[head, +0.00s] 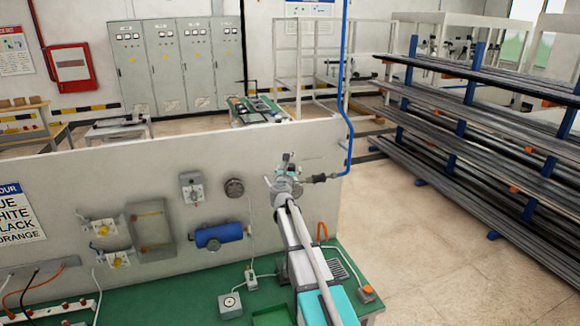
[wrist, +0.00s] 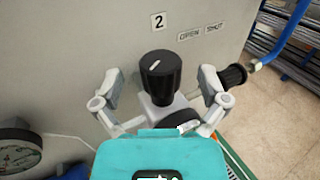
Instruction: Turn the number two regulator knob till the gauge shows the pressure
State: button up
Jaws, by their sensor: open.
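The black number two regulator knob (wrist: 160,76) has a white pointer line tilted to the upper right. It sits on a pale body below a "2" label (wrist: 158,21). My gripper (wrist: 159,86) is open, with one finger on each side of the knob and gaps between. A dark-rimmed gauge (wrist: 16,152) is cut off at the lower left of the wrist view; its reading is too unclear to tell. In the head view my gripper (head: 287,180) is at the panel's right part and I cannot make out the knob behind it.
OPEN and SHUT labels mark the panel (wrist: 90,35). A black valve handle (wrist: 234,76) is close to my right finger. A blue pipe (head: 349,125) runs by the panel's right edge. A blue cylinder (head: 218,235) is mounted left. The green bench (head: 185,305) lies below.

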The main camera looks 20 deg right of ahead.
jog(key=shift+x, duration=1.5)
jog(key=c, duration=1.2)
jog(key=shift+o, duration=0.2)
